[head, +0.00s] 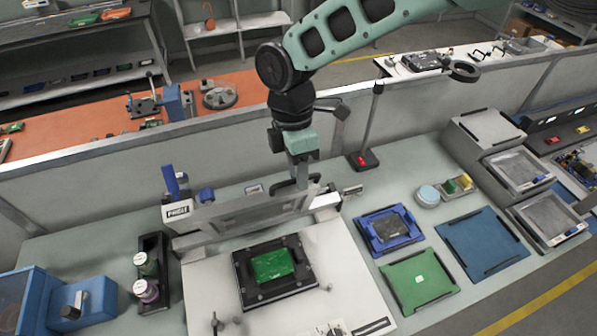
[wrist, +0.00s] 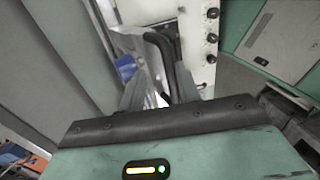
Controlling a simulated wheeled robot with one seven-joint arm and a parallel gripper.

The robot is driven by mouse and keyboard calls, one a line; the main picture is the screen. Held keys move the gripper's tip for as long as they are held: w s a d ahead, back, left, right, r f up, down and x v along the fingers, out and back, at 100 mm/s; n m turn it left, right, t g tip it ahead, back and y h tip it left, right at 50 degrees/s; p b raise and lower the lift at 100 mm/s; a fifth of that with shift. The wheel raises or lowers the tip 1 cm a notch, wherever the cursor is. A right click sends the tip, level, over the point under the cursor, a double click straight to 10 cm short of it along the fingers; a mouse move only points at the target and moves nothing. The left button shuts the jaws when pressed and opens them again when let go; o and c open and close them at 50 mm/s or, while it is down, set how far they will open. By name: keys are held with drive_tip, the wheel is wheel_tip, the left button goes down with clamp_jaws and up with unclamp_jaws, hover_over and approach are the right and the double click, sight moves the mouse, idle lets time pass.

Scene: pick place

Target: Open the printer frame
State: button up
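The printer (head: 205,280) has a white bed. Its grey frame (head: 235,217) is tilted up at the back of the bed, with a "PRINT" label on its left end. A green board (head: 272,265) lies in a black holder (head: 245,290) on the bed. My gripper (head: 300,182) points down at the frame's upper right edge, by a dark handle (head: 284,188). In the wrist view, my gripper's fingers (wrist: 160,90) stand apart, with the black handle (wrist: 174,62) between them, nearer the right finger. Contact with the handle cannot be told.
A black rack with spools (head: 148,275) and a blue device (head: 83,303) stand left. A blue tray (head: 389,229), a green mat (head: 418,281) and a blue mat (head: 482,243) lie right.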

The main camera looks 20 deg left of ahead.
drive_tip(key=shift+w+r, duration=0.1)
drive_tip(key=shift+r, duration=0.05)
drive_tip(key=shift+w+a+r+b, duration=0.1)
drive_tip(key=shift+r+b, duration=0.2)
drive_tip(key=shift+b, duration=0.05)
drive_tip(key=b+v, duration=0.5)
drive_tip(key=v, duration=1.1)
drive_tip(key=shift+r, duration=0.3)
drive_tip(key=s+d+f+m+b, duration=0.3)
drive_tip(key=s+d+f+m, duration=0.2)
drive_tip(key=d, duration=0.4)
drive_tip(key=s+d+f+m+t+y+b, duration=0.1)
drive_tip(key=s+d+f+m+b, duration=0.3)
drive_tip(key=d+f, duration=0.5)
drive_tip(key=s+d+f+m+t+y+b, duration=0.1)
drive_tip(key=s+d+f+m+b, duration=0.3)
drive_tip(key=s+d+f+m, duration=0.3)
drive_tip(key=shift+s+d+f+m, duration=0.15)
drive_tip(key=shift+s+d+m, duration=0.55)
drive_tip(key=shift+s+d, duration=0.45)
drive_tip(key=shift+s+a, duration=0.1)
drive_tip(key=shift+a, duration=0.1)
